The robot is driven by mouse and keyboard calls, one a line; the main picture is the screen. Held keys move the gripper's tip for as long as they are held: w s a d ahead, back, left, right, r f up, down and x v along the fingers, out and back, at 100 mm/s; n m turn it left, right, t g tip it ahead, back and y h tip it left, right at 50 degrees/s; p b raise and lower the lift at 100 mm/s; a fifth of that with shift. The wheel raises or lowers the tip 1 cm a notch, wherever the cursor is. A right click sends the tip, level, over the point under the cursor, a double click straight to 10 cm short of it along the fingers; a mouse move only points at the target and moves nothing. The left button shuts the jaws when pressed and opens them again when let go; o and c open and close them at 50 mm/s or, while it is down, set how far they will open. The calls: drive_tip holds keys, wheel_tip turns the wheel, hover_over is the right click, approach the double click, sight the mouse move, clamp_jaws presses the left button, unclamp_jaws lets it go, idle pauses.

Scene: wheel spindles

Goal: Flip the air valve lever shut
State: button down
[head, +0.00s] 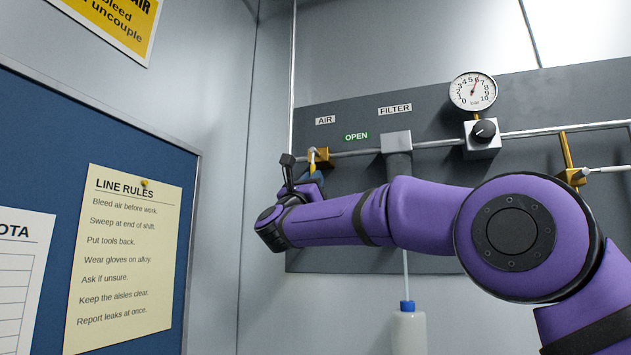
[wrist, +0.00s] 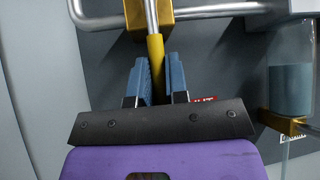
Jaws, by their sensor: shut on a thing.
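The air valve is a brass body (head: 321,158) on the grey pipe, below the AIR label (head: 325,120). It also shows at the top of the wrist view (wrist: 150,20). Its yellow lever (head: 312,162) runs down from the brass body in the wrist view (wrist: 156,52). My gripper (head: 314,176) is at the lever, and its blue fingers (wrist: 158,78) are shut on it from both sides. The lever's lower end is hidden between the fingers and behind the gripper body. A green OPEN label (head: 356,136) is right of the valve.
A grey filter (head: 396,143) with a bowl sits right of the valve. A gauge (head: 473,91) and a black-knobbed regulator (head: 483,135) are further right. A red label (wrist: 205,98) is partly hidden beside my gripper. The corner wall and blue noticeboard (head: 120,135) are left.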

idle(0.4)
drive_tip(key=c, duration=1.1)
unclamp_jaws()
drive_tip(key=v, duration=1)
drive_tip(key=shift+s+a+f, duration=0.2)
drive_tip(key=shift+s+f, duration=0.05)
